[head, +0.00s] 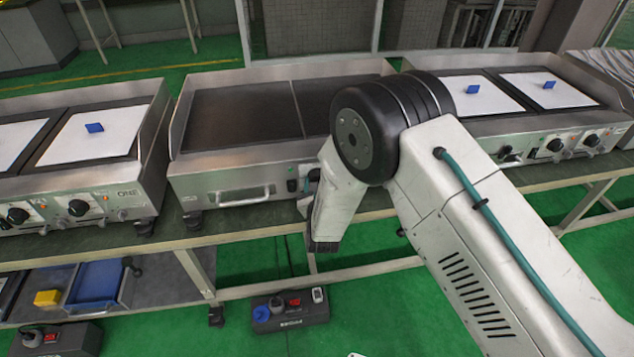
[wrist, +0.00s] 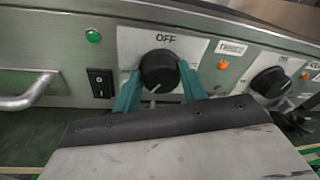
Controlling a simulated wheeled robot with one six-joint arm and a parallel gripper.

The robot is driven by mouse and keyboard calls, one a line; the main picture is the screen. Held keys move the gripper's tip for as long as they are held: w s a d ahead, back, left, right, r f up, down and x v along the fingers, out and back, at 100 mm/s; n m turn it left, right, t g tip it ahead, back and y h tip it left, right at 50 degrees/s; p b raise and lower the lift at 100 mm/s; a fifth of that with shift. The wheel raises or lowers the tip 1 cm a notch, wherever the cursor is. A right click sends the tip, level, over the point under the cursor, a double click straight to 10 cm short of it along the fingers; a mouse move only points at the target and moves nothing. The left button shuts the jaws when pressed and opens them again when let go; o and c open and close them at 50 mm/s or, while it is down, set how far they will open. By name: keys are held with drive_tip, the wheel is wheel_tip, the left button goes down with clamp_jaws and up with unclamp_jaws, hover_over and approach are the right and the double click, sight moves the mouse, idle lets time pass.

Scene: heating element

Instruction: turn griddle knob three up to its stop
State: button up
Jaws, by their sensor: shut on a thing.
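A round black knob (wrist: 163,66) sits on a light plate marked OFF on the front panel of a griddle. A pale mark shows at the knob's lower edge; its exact setting is hard to read. My gripper (wrist: 158,78) has its two teal fingers on the knob's left and right sides, shut on it. The griddle (head: 240,120) stands in the middle of the head view, with a dark flat plate. There, my arm hides the gripped knob and my fingers.
A second knob (wrist: 270,82) is to the right, with an orange lamp (wrist: 222,65) between. A black switch (wrist: 100,82), green lamp (wrist: 93,36) and metal handle (wrist: 28,97) lie left. Other griddles carrying white sheets (head: 92,136) stand on both sides.

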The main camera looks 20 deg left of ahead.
drive_tip(key=shift+d, duration=0.1)
drive_tip(key=o, duration=1)
drive_tip(key=v, duration=0.7)
drive_tip(key=shift+s+d, duration=0.15)
drive_tip(key=shift+s, duration=0.15)
